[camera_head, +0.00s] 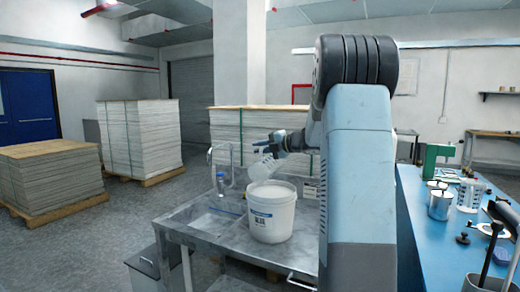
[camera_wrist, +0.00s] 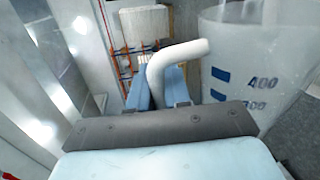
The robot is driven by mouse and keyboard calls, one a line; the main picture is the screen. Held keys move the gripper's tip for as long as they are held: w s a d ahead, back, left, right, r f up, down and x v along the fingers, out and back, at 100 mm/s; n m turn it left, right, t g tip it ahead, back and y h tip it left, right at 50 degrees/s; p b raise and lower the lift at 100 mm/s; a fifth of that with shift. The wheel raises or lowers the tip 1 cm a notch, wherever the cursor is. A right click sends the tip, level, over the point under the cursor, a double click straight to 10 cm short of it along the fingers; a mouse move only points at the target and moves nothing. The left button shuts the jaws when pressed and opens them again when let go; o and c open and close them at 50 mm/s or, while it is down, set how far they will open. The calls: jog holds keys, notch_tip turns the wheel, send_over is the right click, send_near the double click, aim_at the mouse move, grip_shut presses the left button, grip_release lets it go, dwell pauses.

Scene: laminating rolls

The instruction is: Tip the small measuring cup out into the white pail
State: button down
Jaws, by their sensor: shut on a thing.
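The small measuring cup (camera_head: 264,168) is translucent and sits tilted just above the rim of the white pail, at the middle of the head view. In the wrist view the cup (camera_wrist: 256,65) shows blue marks, with "400" readable, and a white handle (camera_wrist: 175,62). My gripper (camera_head: 279,145) is shut on the cup by this handle; its blue fingers show in the wrist view (camera_wrist: 172,90). The white pail (camera_head: 271,216) stands upright on the grey metal table with a printed label on its front. Its opening shows pale inside. I cannot tell whether anything is in the cup.
A blue bench (camera_head: 440,250) at right holds metal pots, a green device and tools. Stacked sheets on pallets (camera_head: 140,138) stand behind.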

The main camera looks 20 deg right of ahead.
jog(key=shift+s+a+f+n+t+h, duration=0.15)
jog(key=shift+s+a+f+n, duration=0.35)
jog(key=shift+a+n, duration=0.1)
jog(key=shift+s+a+f+n+t+h, duration=0.15)
jog(key=shift+s+a+f+n, duration=0.2)
jog(key=shift+a+f+n, duration=0.2)
jog(key=shift+a, duration=0.1)
dwell(0.6)
jog(key=shift+s+a+f+n+t+h, duration=0.35)
jog(key=shift+s+a+f+n, duration=0.5)
jog(key=shift+n, duration=0.4)
jog(key=shift+w, duration=0.1)
jog(key=n, duration=0.1)
jog(key=s+a+n, duration=0.1)
jog(key=shift+a+f+n+t, duration=0.15)
jog(key=shift+n+t, duration=0.15)
jog(key=shift+t, duration=0.05)
dwell(0.8)
